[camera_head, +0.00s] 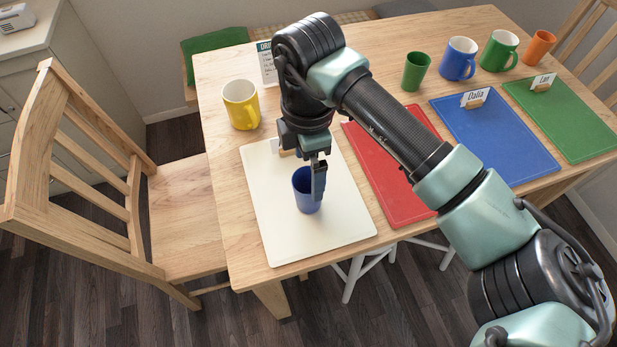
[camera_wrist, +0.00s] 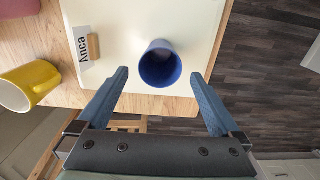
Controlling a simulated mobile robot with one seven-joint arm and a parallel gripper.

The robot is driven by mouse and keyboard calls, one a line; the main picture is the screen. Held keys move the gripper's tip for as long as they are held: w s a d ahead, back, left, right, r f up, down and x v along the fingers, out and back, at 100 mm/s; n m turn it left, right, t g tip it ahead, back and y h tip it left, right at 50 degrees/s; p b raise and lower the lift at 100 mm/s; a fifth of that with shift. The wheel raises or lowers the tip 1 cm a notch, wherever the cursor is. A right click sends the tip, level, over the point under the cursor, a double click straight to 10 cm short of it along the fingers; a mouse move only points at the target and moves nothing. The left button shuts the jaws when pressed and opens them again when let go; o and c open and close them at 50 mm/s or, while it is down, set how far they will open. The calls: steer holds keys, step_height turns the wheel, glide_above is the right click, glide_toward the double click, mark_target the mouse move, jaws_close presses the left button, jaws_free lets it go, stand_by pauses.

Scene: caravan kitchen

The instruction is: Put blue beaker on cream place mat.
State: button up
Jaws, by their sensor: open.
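The blue beaker (camera_head: 303,190) stands upright on the cream place mat (camera_head: 272,226), near the mat's middle. My gripper (camera_head: 319,188) is at the beaker, pointing down, and one finger hides part of the beaker's right side. In the wrist view the beaker (camera_wrist: 160,66) is seen from above, with its open mouth showing and looking empty. The open gripper fingers (camera_wrist: 160,88) lie to either side of it, with clear gaps between fingers and beaker. The cream mat (camera_wrist: 190,18) spreads under the beaker.
A yellow mug (camera_head: 241,105) stands behind the cream mat. Red (camera_head: 398,196), blue (camera_head: 497,140) and green (camera_head: 570,125) mats lie to the right. A green beaker (camera_head: 416,71), blue mug (camera_head: 460,59), green mug (camera_head: 499,51) and orange beaker (camera_head: 539,47) stand at the back right.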

steer(key=shift+r, duration=2.35)
